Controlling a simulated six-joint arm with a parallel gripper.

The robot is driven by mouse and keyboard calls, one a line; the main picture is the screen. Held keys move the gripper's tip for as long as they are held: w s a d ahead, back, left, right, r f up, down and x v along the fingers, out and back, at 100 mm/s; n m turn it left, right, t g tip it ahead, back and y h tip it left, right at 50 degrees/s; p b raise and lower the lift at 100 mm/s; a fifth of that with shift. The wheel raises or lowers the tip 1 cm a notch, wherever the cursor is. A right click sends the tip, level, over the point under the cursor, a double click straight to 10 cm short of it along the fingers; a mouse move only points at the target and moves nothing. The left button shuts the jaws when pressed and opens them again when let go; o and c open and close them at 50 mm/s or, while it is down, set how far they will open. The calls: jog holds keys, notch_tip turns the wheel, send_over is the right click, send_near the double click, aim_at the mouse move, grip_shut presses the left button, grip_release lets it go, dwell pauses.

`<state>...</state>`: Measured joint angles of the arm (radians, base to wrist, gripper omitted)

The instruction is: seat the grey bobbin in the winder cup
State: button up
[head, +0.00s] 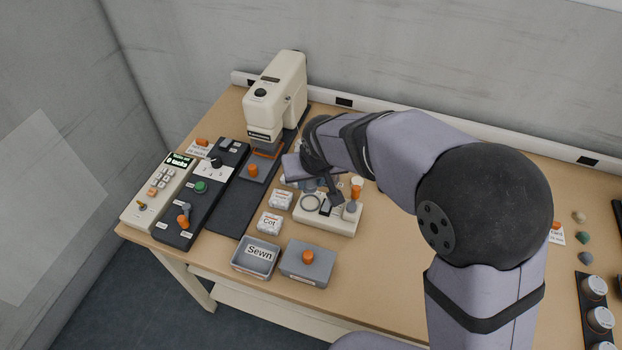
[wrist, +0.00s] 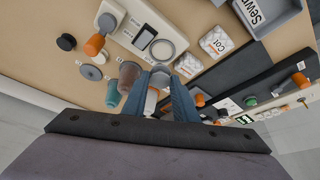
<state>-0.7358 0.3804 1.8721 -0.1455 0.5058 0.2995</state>
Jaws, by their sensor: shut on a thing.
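My gripper (wrist: 161,84) is shut on the grey bobbin (wrist: 160,74), whose pale grey top shows between the two fingertips in the wrist view. The cream winder (head: 335,220) stands on the table, with a round ring-shaped winder cup (head: 311,203) on its top. The cup also shows in the wrist view (wrist: 163,62), just beyond the bobbin. The bobbin appears above the table and apart from the cup; its exact height is unclear. In the head view my gripper and wrist hide the bobbin.
Spools, one teal (wrist: 112,95) and one brown (wrist: 129,76), stand close by the gripper. White Cot packets (head: 270,222), the Sewn tray (head: 256,257) and a grey box (head: 308,263) lie in front. A cream sewing machine (head: 280,95) stands behind left.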

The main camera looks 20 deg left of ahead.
jog(key=shift+f+b, duration=1.55)
jog(key=shift+f, duration=0.6)
jog(key=shift+f+b, duration=0.55)
jog(key=shift+f, duration=0.35)
dwell(0.4)
jog(key=o, duration=1.1)
jog(key=shift+o, duration=0.8)
